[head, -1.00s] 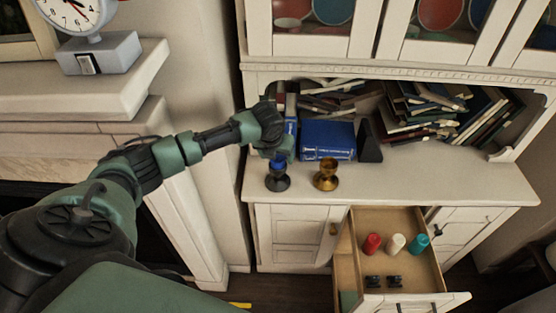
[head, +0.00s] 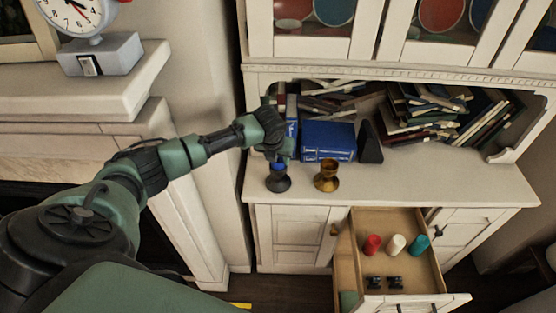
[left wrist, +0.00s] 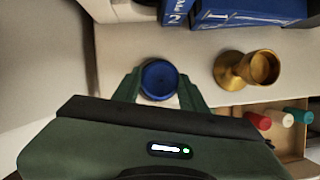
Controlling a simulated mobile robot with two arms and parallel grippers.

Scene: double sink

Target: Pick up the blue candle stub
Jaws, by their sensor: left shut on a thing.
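The blue candle stub (head: 278,167) is at the top of a dark candle holder (head: 278,183) on the left part of the cabinet counter. My left gripper (head: 277,160) is right above the holder and shut on the stub. In the left wrist view the round blue top of the stub (left wrist: 160,79) shows between the two green fingers (left wrist: 159,90). That view hides the dark holder below the stub. My right gripper is not in view.
A brass candle holder (head: 327,176) stands just right of the dark one. Below, an open drawer (head: 403,222) holds a red stub (head: 372,244), a white stub (head: 396,243) and a teal stub (head: 418,243).

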